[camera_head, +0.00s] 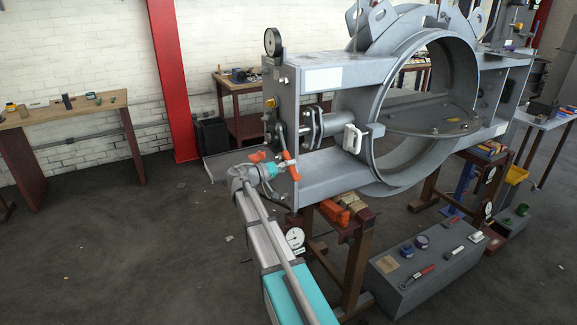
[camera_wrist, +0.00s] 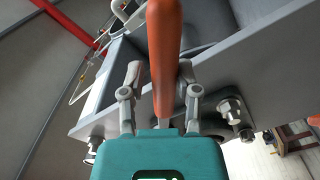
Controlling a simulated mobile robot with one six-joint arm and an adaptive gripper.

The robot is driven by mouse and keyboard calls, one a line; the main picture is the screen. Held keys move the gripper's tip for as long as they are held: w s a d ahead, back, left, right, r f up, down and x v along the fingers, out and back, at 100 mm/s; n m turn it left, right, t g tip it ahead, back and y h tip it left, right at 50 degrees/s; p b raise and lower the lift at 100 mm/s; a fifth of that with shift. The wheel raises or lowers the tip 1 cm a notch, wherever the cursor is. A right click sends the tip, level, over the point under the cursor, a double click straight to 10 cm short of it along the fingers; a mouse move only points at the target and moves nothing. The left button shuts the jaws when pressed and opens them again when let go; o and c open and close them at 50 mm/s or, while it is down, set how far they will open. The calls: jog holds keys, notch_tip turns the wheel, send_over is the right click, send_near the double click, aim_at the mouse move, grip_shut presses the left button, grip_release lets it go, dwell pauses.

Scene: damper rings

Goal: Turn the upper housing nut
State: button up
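My gripper (camera_wrist: 160,75) has its two grey fingers standing apart, one on each side of an orange handle (camera_wrist: 164,35) in the wrist view. A gap shows between the handle and the left finger; the right finger looks close to it. In the head view my gripper (camera_head: 264,171) is at the lower left end of the grey housing (camera_head: 330,178), beside orange-handled parts (camera_head: 292,171). A metal nut (camera_wrist: 236,112) sits on the housing plate, right of my gripper in the wrist view. I cannot tell which fastener is the upper housing nut.
A round gauge (camera_head: 272,42) stands on the housing's top left corner. A grey chest (camera_head: 405,290) with tools on it is at the lower right. A wooden table (camera_head: 60,116) stands at the far left. The floor between is mostly clear.

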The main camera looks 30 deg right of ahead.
jog(key=shift+s+r+n+p, duration=0.5)
jog(key=shift+r+n+p, duration=0.1)
jog(key=shift+r+n, duration=0.15)
jog(key=shift+f, duration=0.15)
grip_shut()
jog(key=shift+a, duration=1)
dwell(1.3)
jog(key=shift+s+a, duration=0.1)
jog(key=shift+a, duration=1.25)
